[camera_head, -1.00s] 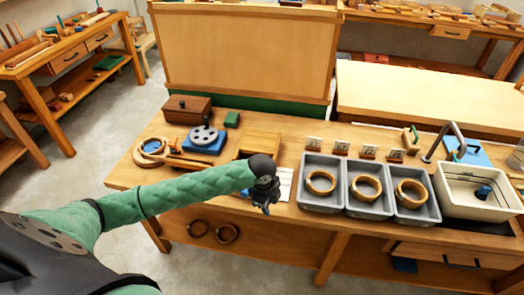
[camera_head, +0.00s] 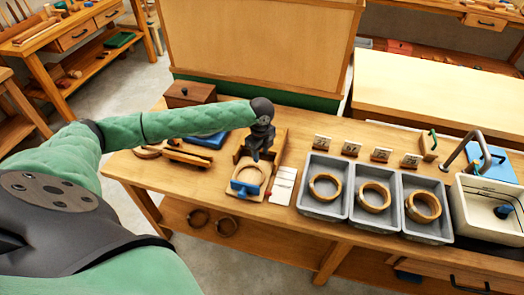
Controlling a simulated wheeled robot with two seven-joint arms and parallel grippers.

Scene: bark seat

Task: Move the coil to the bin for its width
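A light wooden ring-shaped coil (camera_head: 248,174) lies on a wooden fixture with a blue part (camera_head: 244,189) at its front. My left gripper (camera_head: 256,157) points down just behind and above the coil; its fingers are small and dark, so its opening is unclear. No coil is visible in it. Three grey bins stand in a row to the right: the left bin (camera_head: 310,207), the middle bin (camera_head: 370,224) and the right bin (camera_head: 428,232). Each holds at least one wooden coil, in the left (camera_head: 325,197), middle (camera_head: 374,208) and right (camera_head: 422,217). My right gripper is out of view.
Several small label cards (camera_head: 321,142) stand behind the bins; their writing is unreadable. A white card (camera_head: 283,185) lies between fixture and bins. A white sink (camera_head: 480,215) with a grey tap stands at right.

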